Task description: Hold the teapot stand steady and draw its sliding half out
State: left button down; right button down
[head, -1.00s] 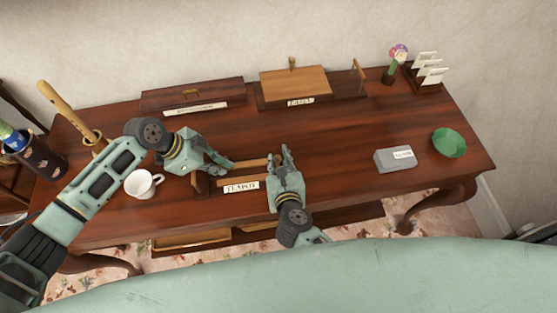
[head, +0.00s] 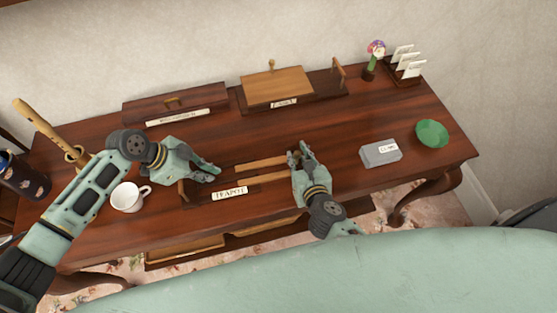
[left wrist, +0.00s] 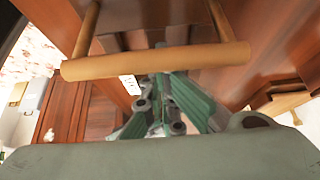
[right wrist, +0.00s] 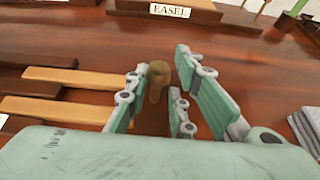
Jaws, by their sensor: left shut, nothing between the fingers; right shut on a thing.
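The teapot stand (head: 232,193), a dark wooden base with a TEAPOT label, lies near the table's front edge. Pale slats (head: 275,163) run out to its right; they also show in the right wrist view (right wrist: 60,110). My left gripper (head: 213,172) is shut and empty at the stand's left part. In the left wrist view its closed fingers (left wrist: 162,95) lie behind a pale round bar (left wrist: 155,62); contact is unclear.
A white cup (head: 128,197) stands just left of the stand, under my left arm. A closed dark stand (head: 175,102) and the EASEL stand (head: 283,87) are at the back.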

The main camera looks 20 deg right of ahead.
pick_arm(q)
jog(key=shift+a, duration=0.15)
pick_arm(e)
jog(key=shift+d, duration=0.45)
jog(key=shift+r, duration=0.1)
jog(key=c, duration=1.7)
grip_release()
jog(key=v, duration=1.2)
pick_arm(q)
jog(key=shift+r, duration=0.15)
pick_arm(e)
jog(key=shift+r, duration=0.1)
